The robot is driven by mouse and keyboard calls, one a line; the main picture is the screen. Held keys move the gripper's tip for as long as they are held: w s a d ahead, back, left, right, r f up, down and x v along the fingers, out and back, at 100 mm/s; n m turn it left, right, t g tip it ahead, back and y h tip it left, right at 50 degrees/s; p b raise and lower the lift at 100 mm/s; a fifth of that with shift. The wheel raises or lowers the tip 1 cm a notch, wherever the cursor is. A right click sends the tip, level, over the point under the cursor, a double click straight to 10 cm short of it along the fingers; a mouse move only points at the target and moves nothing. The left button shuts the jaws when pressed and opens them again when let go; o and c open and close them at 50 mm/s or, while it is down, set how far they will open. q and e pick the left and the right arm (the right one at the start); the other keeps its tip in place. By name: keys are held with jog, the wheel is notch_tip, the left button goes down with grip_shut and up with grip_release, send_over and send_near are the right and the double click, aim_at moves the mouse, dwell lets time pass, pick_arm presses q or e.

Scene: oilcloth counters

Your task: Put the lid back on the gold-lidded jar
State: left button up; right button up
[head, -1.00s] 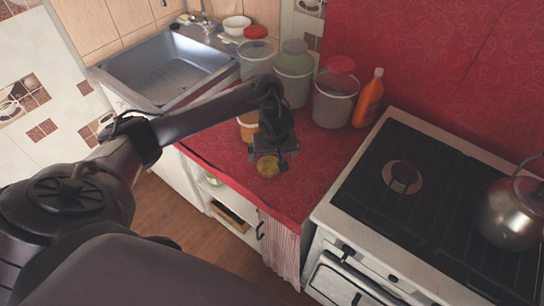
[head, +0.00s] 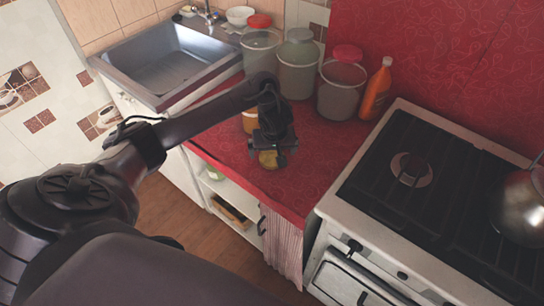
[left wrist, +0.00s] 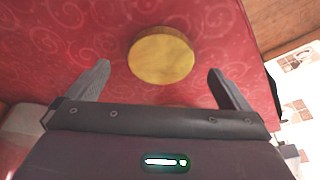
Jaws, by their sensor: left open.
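The gold lid (head: 268,160) is a round yellow disc lying flat on the red counter, near its front edge. It also shows whole in the left wrist view (left wrist: 162,56), just beyond the fingertips. My left gripper (head: 267,152) is over the lid and hides part of it in the head view. Its two fingers (left wrist: 158,76) are spread wide, with nothing between them. An amber jar (head: 249,123) stands on the counter just behind my left gripper; my arm hides its top, so I cannot tell whether it is open. My right gripper is not in view.
Three larger jars (head: 298,72) and an orange bottle (head: 375,92) stand along the back. A sink (head: 165,66) is on the left and a stove (head: 420,185) with a kettle (head: 522,208) on the right. The counter (head: 310,160) right of the gripper is clear.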

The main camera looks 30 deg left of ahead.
aim_at(272, 158)
pick_arm(q)
jog(key=x, duration=0.2)
jog(key=shift+a+f, duration=0.15)
jog(key=shift+f, duration=0.2)
jog(key=shift+c, duration=0.3)
jog(key=c, duration=1)
